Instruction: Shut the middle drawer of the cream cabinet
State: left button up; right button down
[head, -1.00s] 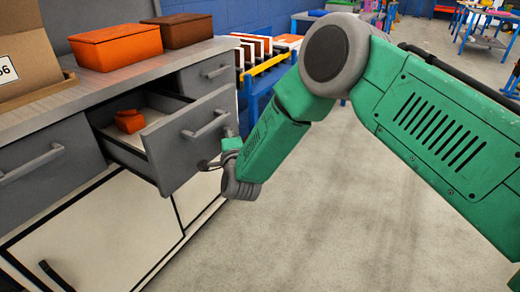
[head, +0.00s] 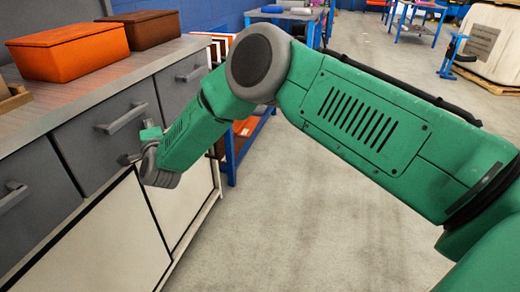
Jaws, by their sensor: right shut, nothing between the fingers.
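The cream cabinet (head: 95,238) stands at the left, with cream doors below and a row of grey drawers above. The middle drawer (head: 88,142) has a grey front and a bar handle (head: 122,118). Its front looks flush with the drawers beside it, and no gap or inside shows. My right gripper (head: 127,159) is at the lower right part of this drawer front, partly hidden by my green arm. It is shut and empty; I cannot tell whether it touches the front. My left gripper is not in view.
An orange box (head: 68,52) and a brown box (head: 140,30) sit on the cabinet top (head: 40,105). The left drawer (head: 30,195) and right drawer (head: 183,82) look shut. A blue rack (head: 238,150) stands beyond the cabinet. Open floor (head: 300,225) lies to the right.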

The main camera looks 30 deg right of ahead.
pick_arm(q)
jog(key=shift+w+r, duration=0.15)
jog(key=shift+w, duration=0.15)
pick_arm(e)
jog(key=shift+w+r, duration=0.15)
jog(key=shift+w, duration=0.3)
jog(key=shift+a, duration=0.25)
